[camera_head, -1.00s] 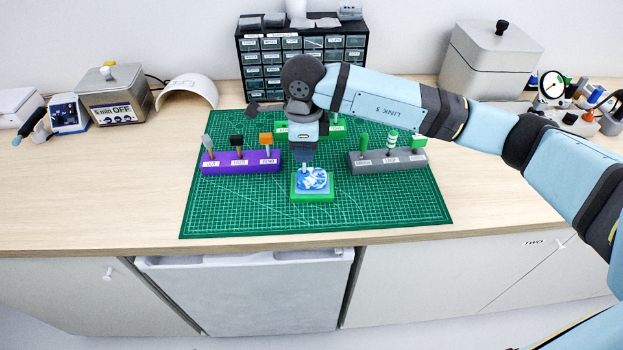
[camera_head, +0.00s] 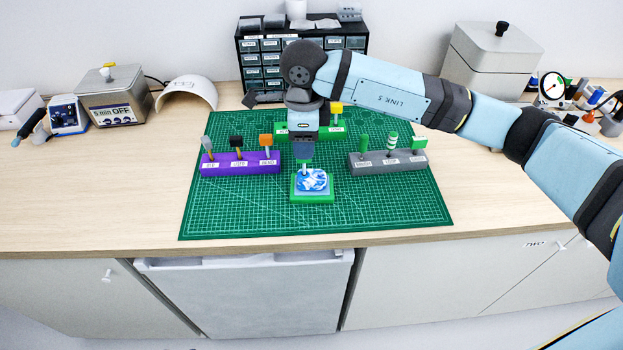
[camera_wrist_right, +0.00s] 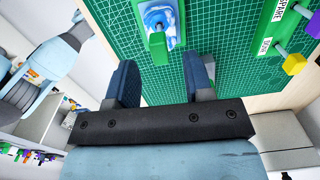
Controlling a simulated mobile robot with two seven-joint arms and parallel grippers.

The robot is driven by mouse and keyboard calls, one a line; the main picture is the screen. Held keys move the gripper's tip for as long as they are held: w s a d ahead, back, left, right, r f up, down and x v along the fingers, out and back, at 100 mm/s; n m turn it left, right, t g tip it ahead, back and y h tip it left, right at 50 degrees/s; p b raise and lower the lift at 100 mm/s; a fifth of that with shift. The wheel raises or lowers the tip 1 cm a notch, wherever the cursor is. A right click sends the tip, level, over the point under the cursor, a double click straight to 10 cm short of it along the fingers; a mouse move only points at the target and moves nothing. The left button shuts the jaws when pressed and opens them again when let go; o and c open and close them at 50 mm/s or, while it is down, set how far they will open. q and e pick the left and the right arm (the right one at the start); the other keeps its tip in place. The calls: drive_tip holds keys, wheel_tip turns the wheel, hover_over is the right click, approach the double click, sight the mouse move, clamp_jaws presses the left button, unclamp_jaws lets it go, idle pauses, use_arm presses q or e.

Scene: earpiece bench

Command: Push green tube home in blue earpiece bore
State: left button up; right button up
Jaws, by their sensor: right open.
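The blue-and-white marbled earpiece (camera_head: 314,180) sits in a green holder (camera_head: 312,198) on the cutting mat. It also shows at the top of the right wrist view (camera_wrist_right: 160,17). A green piece, apparently the green tube (camera_wrist_right: 158,48), stands at the earpiece's near edge in that view, between and beyond the fingertips. How deep it sits in the bore cannot be told. My right gripper (camera_head: 303,160) is just above the earpiece's left back part, pointing down. In the wrist view its fingers (camera_wrist_right: 160,80) are apart with nothing between them. My left gripper is out of view.
A purple rack (camera_head: 240,168) stands left and a grey rack (camera_head: 388,167) right, both holding upright pieces. A green rack (camera_head: 335,133) with a yellow-topped piece is behind my gripper. A drawer cabinet (camera_head: 262,72) stands at the back. The mat's front is clear.

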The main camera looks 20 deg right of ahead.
wheel_tip(320, 180, up, 11)
drive_tip(key=shift+b, duration=0.35)
drive_tip(key=shift+s, duration=0.15)
